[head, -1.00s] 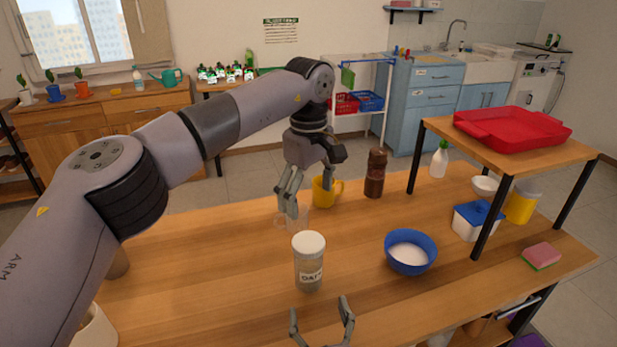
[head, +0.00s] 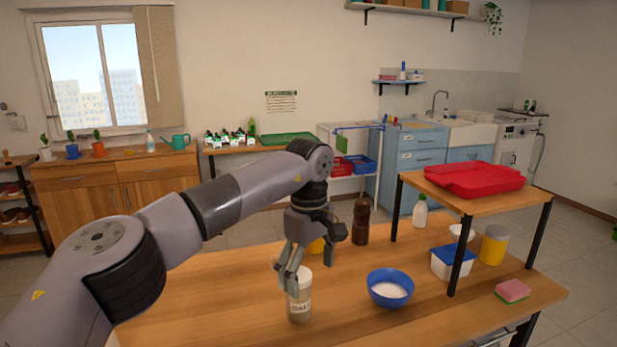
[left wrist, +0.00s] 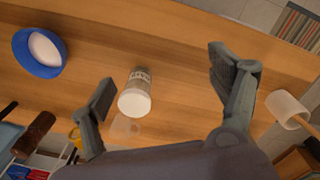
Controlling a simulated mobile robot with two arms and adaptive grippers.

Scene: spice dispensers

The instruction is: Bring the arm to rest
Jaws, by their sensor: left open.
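My left gripper (head: 309,277) hangs over the table, fingers apart and empty. In the head view a finger overlaps the lidded, labelled jar (head: 299,306). In the left wrist view, the jar (left wrist: 137,92) stands upright on the wooden table (left wrist: 180,60), below and between the open fingers (left wrist: 162,68); I cannot tell the exact gap. The left arm (head: 165,225) reaches in from the left, its elbow and wrist bent. My right gripper is in neither current view.
A blue bowl (head: 390,289) with white contents stands right of the jar. A brown mill (head: 361,222) and a mostly hidden yellow mug (head: 316,246) stand behind. A clear vessel (left wrist: 125,128) is near the jar. A raised shelf (head: 475,202) with a red tray (head: 474,180) stands at right.

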